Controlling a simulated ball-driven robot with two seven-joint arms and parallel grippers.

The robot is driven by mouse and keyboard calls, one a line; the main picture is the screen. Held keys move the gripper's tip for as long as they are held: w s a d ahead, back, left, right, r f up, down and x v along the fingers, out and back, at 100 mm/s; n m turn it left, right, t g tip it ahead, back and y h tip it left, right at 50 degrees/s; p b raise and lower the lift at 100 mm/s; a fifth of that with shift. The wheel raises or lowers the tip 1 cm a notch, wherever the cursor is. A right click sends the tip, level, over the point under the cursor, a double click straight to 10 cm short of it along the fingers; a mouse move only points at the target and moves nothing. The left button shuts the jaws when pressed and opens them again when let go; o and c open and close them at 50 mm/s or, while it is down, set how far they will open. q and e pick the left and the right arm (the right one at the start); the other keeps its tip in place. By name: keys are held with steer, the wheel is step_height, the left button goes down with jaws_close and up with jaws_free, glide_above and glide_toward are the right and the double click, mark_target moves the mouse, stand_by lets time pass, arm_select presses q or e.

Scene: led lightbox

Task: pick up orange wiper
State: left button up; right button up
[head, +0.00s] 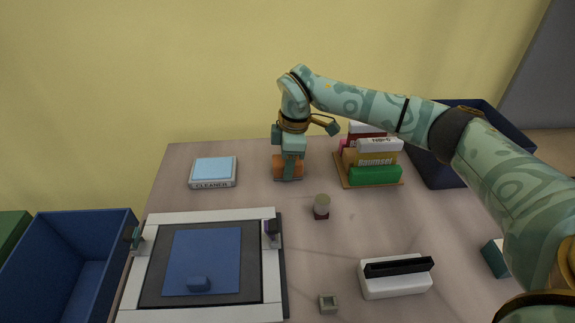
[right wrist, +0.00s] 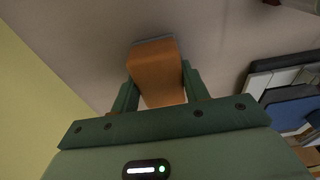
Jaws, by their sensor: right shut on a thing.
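The orange wiper (head: 280,167) is at the back middle of the table in the head view, partly hidden behind my right gripper (head: 289,172). The right gripper points down over it and is shut on it. In the right wrist view the wiper's orange body (right wrist: 157,72) sits between the two green fingers of the right gripper (right wrist: 157,90), with a grey strip (right wrist: 153,40) along its far end. I cannot tell whether the wiper touches the table. My left gripper is not in view.
A light blue cleaner pad (head: 213,170) lies left of the wiper. A rack of coloured boxes (head: 370,182) stands close on its right. In front are a small jar (head: 321,206), a framed blue panel (head: 205,260) and a white block with a black slot (head: 395,277). Blue bins (head: 110,232) flank the table.

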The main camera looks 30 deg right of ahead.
steer(key=r+p, duration=0.1)
steer(key=r, duration=0.1)
steer(key=r+p, duration=0.1)
steer(key=r, duration=0.1)
steer(key=shift+s+r+p, duration=0.2)
steer(key=shift+r+p, duration=0.05)
steer(key=shift+p, duration=0.15)
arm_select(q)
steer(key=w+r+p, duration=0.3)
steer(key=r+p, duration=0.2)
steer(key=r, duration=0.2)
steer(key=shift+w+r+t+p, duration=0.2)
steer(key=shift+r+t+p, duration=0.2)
arm_select(e)
steer(key=s+r, duration=0.8)
steer(key=s, duration=0.5)
steer(key=shift+s+a+r, duration=0.25)
steer(key=shift+s+a, duration=0.05)
steer(key=shift+a, duration=0.1)
